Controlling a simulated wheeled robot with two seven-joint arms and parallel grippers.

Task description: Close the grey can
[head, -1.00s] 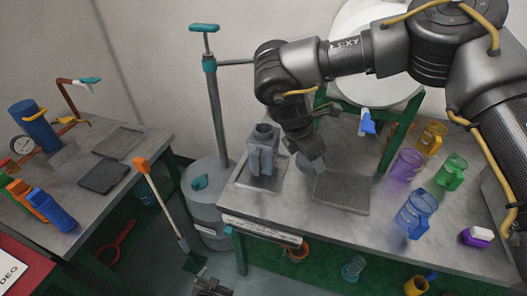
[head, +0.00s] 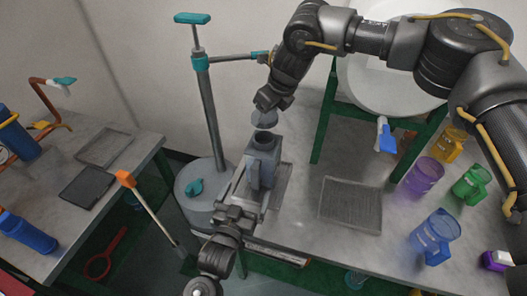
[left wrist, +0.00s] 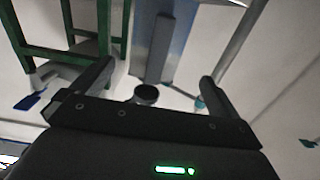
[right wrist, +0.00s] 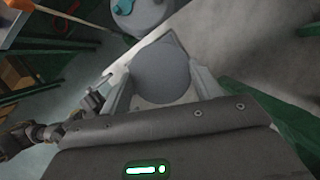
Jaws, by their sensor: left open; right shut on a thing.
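The grey can (head: 262,168) stands upright on the bench, its round mouth uncovered in the head view. My right gripper (head: 271,100) is shut on the round grey lid (head: 264,119) and holds it above the can, apart from the mouth. In the right wrist view the lid (right wrist: 162,75) sits between the fingers and hides what is under it. My left gripper (head: 246,203) is open, low at the front of the can. In the left wrist view the can (left wrist: 165,35) shows its handle, centred beyond the spread fingers; contact cannot be told.
A dark square mat (head: 351,205) lies right of the can. Purple (head: 425,177), blue (head: 436,236) and green (head: 471,184) jugs stand farther right. A grey drum with a tall teal-topped pump (head: 201,105) stands left of the can. A second bench (head: 140,150) is at left.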

